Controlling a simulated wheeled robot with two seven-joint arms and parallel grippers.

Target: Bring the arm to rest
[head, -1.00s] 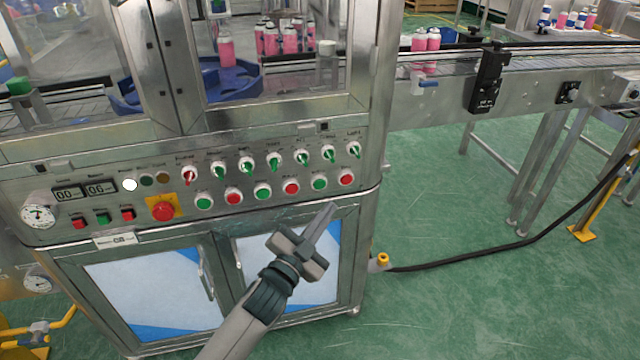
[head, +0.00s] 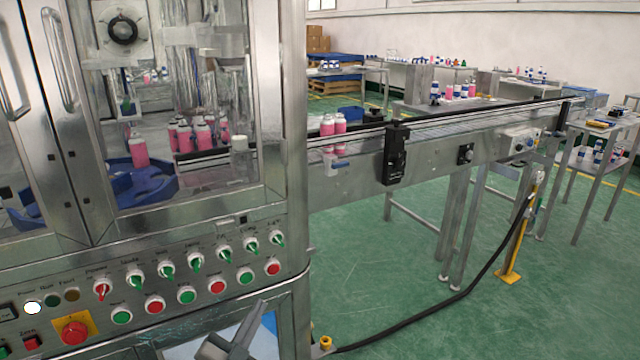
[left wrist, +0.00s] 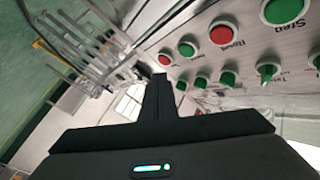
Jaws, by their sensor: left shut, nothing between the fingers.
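My left gripper (head: 262,312) shows at the bottom of the head view, in front of the crimping machine's lower cabinet door. Its fingers are shut together with nothing between them. Most of the left arm is below the picture. In the left wrist view the shut fingers (left wrist: 160,84) point toward the machine's control panel (left wrist: 225,60), apart from the buttons as far as I can see. My right gripper is in neither view.
The panel (head: 200,262) carries green and red buttons and several switches. Pink cans (head: 140,152) stand behind the machine's glass. A conveyor (head: 440,150) runs off to the right. A black cable (head: 440,312) lies on the green floor, which is otherwise open there.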

